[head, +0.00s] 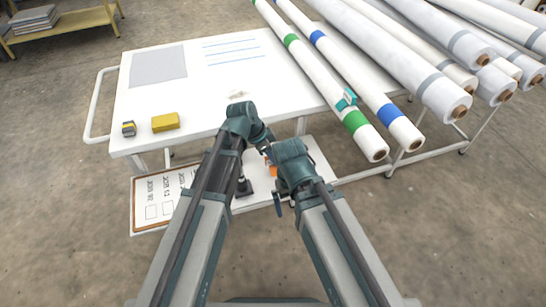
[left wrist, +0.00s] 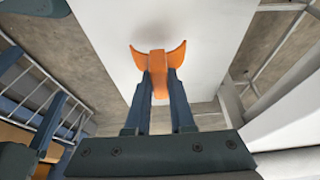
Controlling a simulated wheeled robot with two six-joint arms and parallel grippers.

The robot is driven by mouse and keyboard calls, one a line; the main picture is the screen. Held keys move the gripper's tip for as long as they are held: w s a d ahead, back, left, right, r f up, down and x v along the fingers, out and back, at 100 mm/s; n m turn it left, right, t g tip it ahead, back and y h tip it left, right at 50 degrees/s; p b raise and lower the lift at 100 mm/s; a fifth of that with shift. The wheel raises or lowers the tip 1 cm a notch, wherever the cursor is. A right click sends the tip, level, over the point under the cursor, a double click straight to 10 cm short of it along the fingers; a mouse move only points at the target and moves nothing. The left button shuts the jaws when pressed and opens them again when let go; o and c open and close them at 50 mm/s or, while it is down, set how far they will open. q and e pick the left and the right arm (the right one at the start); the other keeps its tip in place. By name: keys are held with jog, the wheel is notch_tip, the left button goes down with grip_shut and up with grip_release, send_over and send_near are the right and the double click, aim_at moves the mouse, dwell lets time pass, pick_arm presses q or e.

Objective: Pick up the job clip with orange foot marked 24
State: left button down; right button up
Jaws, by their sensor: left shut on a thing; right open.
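An orange-footed clip (left wrist: 157,62) is between the fingers of my left gripper (left wrist: 158,82) in the left wrist view. The gripper is shut on it, and two orange wings flare out beyond the fingertips. No number is legible on it. In the head view a little orange of it (head: 271,170) shows beside my right wrist, which hides most of my left gripper. My right gripper (head: 283,204) is open and empty, pointing down over the front edge of a low white shelf (head: 262,201).
A white cart table (head: 200,100) holds a yellow block (head: 165,122) and a small yellow-grey item (head: 129,128). A marked board (head: 160,200) and a dark upright thing (head: 243,187) are on the low shelf. White rolls (head: 400,60) fill the right; a teal clip (head: 346,99) sits on one.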

pick_arm(q)
notch_tip(320, 180, up, 8)
jog(key=p, duration=0.6)
jog(key=shift+f+p, duration=0.1)
jog(key=shift+p, duration=0.25)
